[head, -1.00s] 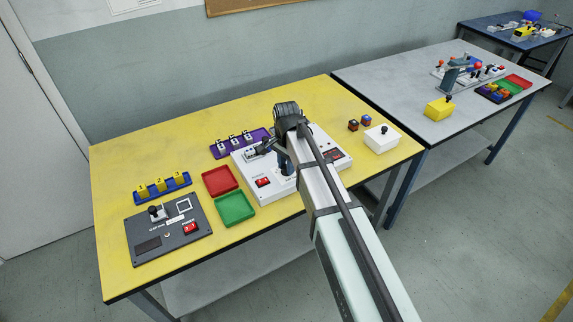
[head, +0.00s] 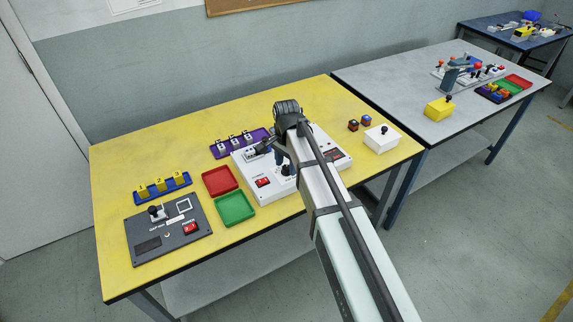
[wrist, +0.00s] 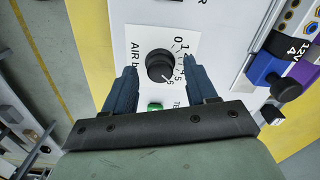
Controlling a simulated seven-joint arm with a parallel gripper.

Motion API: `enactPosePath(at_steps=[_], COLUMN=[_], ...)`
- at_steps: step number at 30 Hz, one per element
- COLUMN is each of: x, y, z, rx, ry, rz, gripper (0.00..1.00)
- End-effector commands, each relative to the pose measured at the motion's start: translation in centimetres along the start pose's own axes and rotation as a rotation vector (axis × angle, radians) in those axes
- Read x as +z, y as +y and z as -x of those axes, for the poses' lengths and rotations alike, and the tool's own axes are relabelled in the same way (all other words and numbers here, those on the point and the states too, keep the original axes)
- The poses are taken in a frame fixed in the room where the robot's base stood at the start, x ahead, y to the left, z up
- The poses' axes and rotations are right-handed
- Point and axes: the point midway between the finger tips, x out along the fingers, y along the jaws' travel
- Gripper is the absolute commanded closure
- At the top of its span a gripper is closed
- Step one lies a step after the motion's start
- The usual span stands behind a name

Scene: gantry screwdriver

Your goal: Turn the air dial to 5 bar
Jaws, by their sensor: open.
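The air dial (wrist: 159,65) is a round black knob on a white plate marked "AIR bar", with a printed scale from 0 to 6 around its right side. My gripper (wrist: 160,66) is open, with one dark blue finger on each side of the dial in the wrist view. Gaps show between the fingers and the knob, and I cannot tell how high the fingertips are above it. In the head view my arm hides most of the dial, and my gripper (head: 281,158) is over the white control box (head: 250,178).
A green button (wrist: 155,106) marked "TE..." sits just below the dial, close to my gripper. A blue part with a black knob (wrist: 274,79) is at the right. Red (head: 220,180) and green (head: 235,208) trays lie left of the box in the head view.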

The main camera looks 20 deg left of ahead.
Motion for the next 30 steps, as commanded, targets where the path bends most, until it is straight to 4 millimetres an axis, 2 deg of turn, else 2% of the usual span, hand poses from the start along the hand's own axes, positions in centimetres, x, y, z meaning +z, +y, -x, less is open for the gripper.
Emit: enactPosePath(at_steps=[21,30], x=[0.0,0.0], y=[-0.1,0.0], z=[10.9,13.1], rx=[-0.002,-0.001], ry=[0.001,0.0], rz=[0.0,0.0], gripper=[0.43,0.43])
